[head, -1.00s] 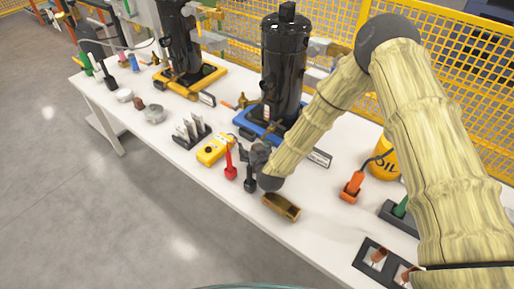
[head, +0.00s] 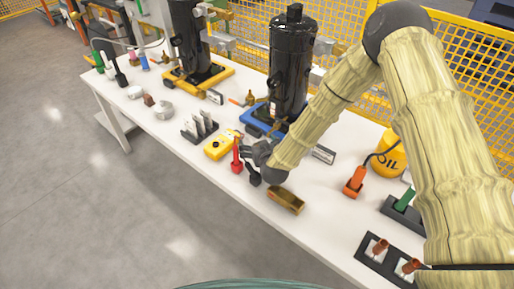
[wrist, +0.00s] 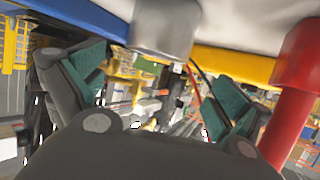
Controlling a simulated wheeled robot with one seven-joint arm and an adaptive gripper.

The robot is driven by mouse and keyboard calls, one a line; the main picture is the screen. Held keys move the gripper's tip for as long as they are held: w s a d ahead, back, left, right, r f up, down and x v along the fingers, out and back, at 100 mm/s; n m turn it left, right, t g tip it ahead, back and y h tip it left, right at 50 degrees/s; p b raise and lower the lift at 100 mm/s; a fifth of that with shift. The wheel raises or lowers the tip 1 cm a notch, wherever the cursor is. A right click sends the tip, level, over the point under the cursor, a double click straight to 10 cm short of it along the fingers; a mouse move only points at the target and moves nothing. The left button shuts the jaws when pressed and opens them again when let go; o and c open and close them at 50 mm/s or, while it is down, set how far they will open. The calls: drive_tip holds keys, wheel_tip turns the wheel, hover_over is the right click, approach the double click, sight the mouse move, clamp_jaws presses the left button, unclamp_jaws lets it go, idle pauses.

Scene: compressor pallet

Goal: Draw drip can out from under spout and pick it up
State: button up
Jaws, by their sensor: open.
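In the wrist view, which looks upside down, a grey metal can (wrist: 165,28) stands on the table ahead of my gripper, roughly midway between the fingers and apart from them. It appears to be the drip can; in the head view my gripper and wrist seem to hide it. My gripper (head: 250,150) is low over the table, in front of the blue compressor tray (head: 254,128). Its two green-padded fingers (wrist: 155,95) are spread open and empty. The brass spout (head: 274,122) shows on the black compressor (head: 291,65).
A red-handled tool (head: 237,158) stands close by my gripper and shows large in the wrist view (wrist: 300,85). The front table strip left of the meter is fairly clear.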

wheel_tip(320, 180, up, 8)
drive_tip(key=shift+s+d, duration=0.25)
drive_tip(key=shift+s, duration=0.15)
drive_tip(key=shift+r, duration=0.1)
idle(0.4)
